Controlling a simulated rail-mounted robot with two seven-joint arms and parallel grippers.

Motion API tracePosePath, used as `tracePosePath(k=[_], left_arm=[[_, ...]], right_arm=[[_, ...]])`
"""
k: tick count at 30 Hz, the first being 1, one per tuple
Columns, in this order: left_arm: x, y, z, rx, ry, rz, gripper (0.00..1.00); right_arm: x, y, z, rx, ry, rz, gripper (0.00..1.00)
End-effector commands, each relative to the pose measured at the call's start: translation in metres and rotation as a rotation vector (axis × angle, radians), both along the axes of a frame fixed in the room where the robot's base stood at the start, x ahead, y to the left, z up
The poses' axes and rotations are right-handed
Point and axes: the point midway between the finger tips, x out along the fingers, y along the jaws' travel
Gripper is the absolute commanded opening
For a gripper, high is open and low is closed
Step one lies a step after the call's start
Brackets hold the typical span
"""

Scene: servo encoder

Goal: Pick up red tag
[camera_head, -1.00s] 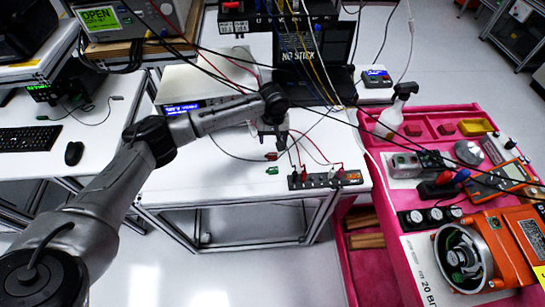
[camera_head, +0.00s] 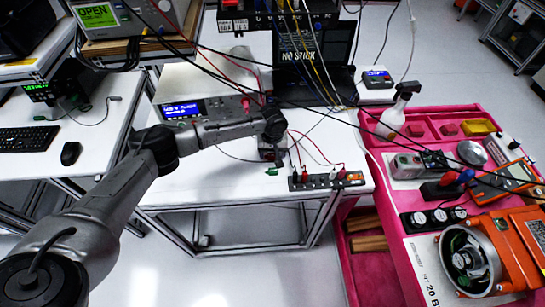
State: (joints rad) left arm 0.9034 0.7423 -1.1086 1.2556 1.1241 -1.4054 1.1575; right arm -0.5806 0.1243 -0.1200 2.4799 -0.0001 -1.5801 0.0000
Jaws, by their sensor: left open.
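My left gripper (camera_head: 270,154) points down over the front middle of the white table (camera_head: 200,188), between the instrument and the terminal strip. It is open. The red tag is hidden from view now, apparently behind or between the fingers; I cannot tell whether they touch it. A small green tag (camera_head: 272,171) lies on the table just in front of the gripper. My right gripper is not in view.
A terminal strip (camera_head: 326,180) with plugs and red and black leads lies right of the gripper. A lit-display instrument (camera_head: 182,110) and an open laptop (camera_head: 312,58) stand behind. Cables hang across. A pink cart (camera_head: 388,262) with tools stands at the right.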

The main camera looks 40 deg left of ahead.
Motion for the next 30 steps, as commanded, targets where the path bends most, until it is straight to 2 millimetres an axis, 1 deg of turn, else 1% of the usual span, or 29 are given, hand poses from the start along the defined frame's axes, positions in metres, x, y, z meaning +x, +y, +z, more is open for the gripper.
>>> tracePosePath(k=[4,18,21,27,30], left_arm=[[-0.0001,0.0001,0.0002,0.000,0.000,0.000,0.66],[-0.0001,0.0003,0.0004,0.001,0.001,0.000,0.21],[-0.0001,0.0003,0.0005,0.001,0.001,0.000,0.13],[0.0000,0.0003,0.0011,0.000,0.000,0.000,0.13],[0.0002,0.0004,0.0065,0.000,0.000,0.001,0.13]], right_arm=[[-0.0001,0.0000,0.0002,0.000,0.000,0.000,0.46],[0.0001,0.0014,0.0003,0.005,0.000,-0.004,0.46],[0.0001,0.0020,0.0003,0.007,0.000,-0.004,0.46],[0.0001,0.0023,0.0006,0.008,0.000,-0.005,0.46],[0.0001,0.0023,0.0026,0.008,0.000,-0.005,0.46]])
